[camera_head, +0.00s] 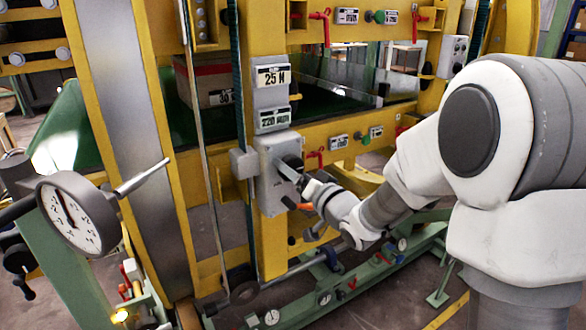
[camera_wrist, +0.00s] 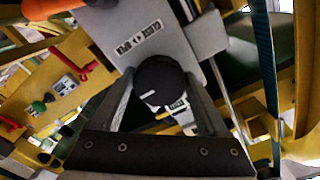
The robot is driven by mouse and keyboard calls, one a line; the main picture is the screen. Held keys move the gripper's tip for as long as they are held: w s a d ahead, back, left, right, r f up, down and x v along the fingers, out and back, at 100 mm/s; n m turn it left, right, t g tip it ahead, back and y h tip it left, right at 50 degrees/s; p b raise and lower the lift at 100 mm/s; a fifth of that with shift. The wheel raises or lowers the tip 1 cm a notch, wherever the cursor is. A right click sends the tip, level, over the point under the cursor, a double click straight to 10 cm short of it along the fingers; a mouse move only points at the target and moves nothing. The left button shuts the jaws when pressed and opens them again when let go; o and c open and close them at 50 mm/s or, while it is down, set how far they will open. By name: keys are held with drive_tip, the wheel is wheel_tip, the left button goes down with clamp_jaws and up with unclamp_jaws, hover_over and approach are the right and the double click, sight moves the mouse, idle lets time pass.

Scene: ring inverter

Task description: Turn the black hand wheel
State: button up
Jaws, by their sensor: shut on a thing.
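The black hand wheel (camera_wrist: 160,75) looks like a small round knob with a short white mark. It sits on a grey box (camera_wrist: 165,35) that bears a printed label. In the wrist view it lies between the two fingers of my gripper (camera_wrist: 158,90), which are shut on its sides. In the head view my gripper (camera_head: 289,174) reaches the front of the grey box (camera_head: 267,198) from the right. There the wheel (camera_head: 292,161) shows only as a dark patch, partly hidden by the gripper.
A yellow frame (camera_head: 267,245) carries the grey box. Red levers (camera_head: 321,28) and green knobs (camera_head: 379,17) sit on its beams. A dial gauge (camera_head: 75,213) stands at the left, with a green rail (camera_head: 300,302) below. An orange part (camera_wrist: 70,80) shows in the wrist view.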

idle(0.3)
drive_tip(key=o, duration=1.3)
drive_tip(key=shift+c, duration=0.2)
drive_tip(key=b+v, duration=0.7)
drive_tip(key=v, duration=1)
drive_tip(key=shift+s+d, duration=0.15)
